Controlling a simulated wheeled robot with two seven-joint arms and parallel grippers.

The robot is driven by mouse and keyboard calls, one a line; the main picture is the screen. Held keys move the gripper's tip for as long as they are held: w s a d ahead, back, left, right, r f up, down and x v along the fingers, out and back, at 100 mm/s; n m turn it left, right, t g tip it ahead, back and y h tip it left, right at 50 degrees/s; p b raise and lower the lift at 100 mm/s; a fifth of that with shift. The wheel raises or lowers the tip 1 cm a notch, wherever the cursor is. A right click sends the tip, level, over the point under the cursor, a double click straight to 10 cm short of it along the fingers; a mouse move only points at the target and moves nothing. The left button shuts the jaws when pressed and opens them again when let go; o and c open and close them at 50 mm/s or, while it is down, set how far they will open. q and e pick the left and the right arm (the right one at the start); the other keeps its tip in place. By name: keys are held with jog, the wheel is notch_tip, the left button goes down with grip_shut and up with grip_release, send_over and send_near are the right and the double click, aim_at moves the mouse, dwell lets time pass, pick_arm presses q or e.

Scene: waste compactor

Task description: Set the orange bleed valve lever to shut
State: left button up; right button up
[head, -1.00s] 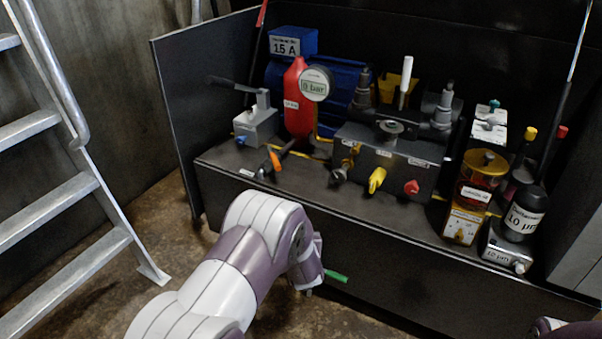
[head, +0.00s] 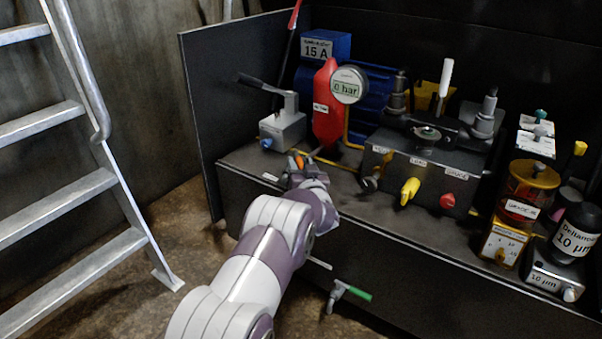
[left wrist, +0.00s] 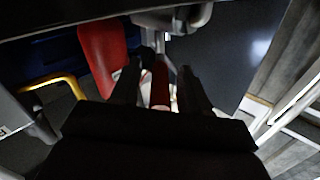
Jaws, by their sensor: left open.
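The orange bleed valve lever (head: 299,161) is on the bench's front left, in front of the grey hand-pump block. Only a small orange part shows in the head view; my left gripper (head: 304,172) covers the rest. In the left wrist view a reddish-orange bar, seemingly this lever (left wrist: 160,84), stands between the two dark fingers of my left gripper (left wrist: 159,82). The fingers are open, one on each side of it; I cannot tell whether either touches it. The valve body and its label are mostly hidden. My right gripper is out of view.
The hand-pump block (head: 282,131) and a red tank (head: 327,110) with a gauge (head: 348,85) stand close behind. A block with yellow (head: 410,190) and red (head: 447,200) knobs is to the right. A green-handled tap (head: 356,292) sits below. A ladder (head: 100,150) is left.

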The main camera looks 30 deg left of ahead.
pick_arm(q)
jog(key=shift+a, duration=0.1)
grip_shut()
jog(key=p, duration=0.1)
jog(key=n+g+y+p, duration=0.1)
jog(key=p, duration=0.1)
jog(key=shift+w+d+r, duration=0.3)
jog(key=shift+w+r, duration=0.05)
jog(key=shift+r, duration=0.05)
jog(key=shift+f+n+g+y, duration=0.2)
jog(key=shift+n+g+y, duration=0.1)
jog(key=shift+f, duration=0.1)
grip_release()
